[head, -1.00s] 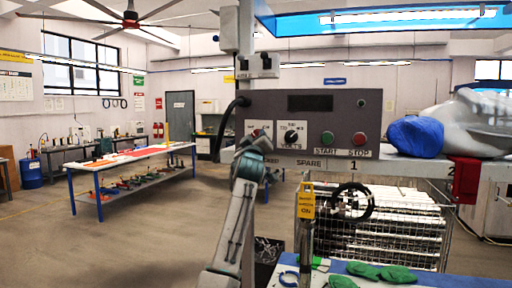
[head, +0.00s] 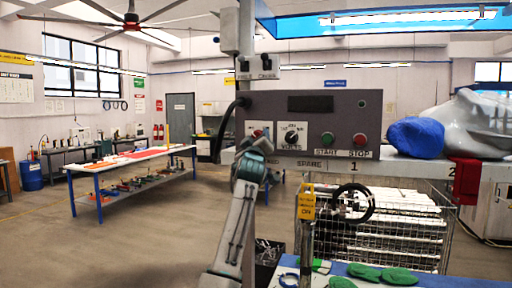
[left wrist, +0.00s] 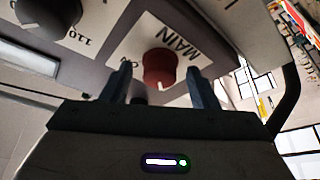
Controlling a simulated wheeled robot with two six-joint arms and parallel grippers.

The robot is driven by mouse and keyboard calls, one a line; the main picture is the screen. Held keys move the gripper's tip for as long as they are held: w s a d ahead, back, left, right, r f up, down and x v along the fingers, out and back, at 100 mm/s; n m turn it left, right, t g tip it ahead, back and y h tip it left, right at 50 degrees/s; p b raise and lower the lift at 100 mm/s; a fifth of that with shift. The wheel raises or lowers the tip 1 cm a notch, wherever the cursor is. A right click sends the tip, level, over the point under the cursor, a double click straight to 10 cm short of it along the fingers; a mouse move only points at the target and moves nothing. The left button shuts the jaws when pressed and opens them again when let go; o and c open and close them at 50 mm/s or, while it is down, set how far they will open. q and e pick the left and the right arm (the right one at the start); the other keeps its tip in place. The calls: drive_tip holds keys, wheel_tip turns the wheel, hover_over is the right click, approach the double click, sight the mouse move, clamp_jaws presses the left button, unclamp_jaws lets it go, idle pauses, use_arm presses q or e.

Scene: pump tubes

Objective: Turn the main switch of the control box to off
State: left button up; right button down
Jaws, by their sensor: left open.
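The control box (head: 345,100) is a dark grey panel on the beam ahead. Its main switch (left wrist: 159,68) is a red round knob on a white plate (left wrist: 190,46) marked MAIN, seen in the left wrist view. My left gripper (head: 256,138) is at the box's left end, in front of that plate, and hides much of it in the head view. In the left wrist view its two fingers are open, one on each side of the red knob, with gaps showing. I cannot tell how deep the fingers reach. My right gripper is not in view.
Right of the plate are the black VOLTS knob (head: 291,135), the green START button (head: 327,138) and the red STOP button (head: 360,139). A black cable (head: 228,120) curves down the box's left side. A yellow tag (head: 307,202) hangs below. A blue-covered part (head: 415,137) sits to the right.

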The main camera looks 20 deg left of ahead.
use_arm(q)
drive_tip(key=b+v, duration=0.4)
drive_tip(key=v, duration=0.6)
drive_tip(key=shift+s+f+b, duration=0.2)
drive_tip(key=shift+b, duration=0.1)
drive_tip(key=shift+d+f, duration=0.1)
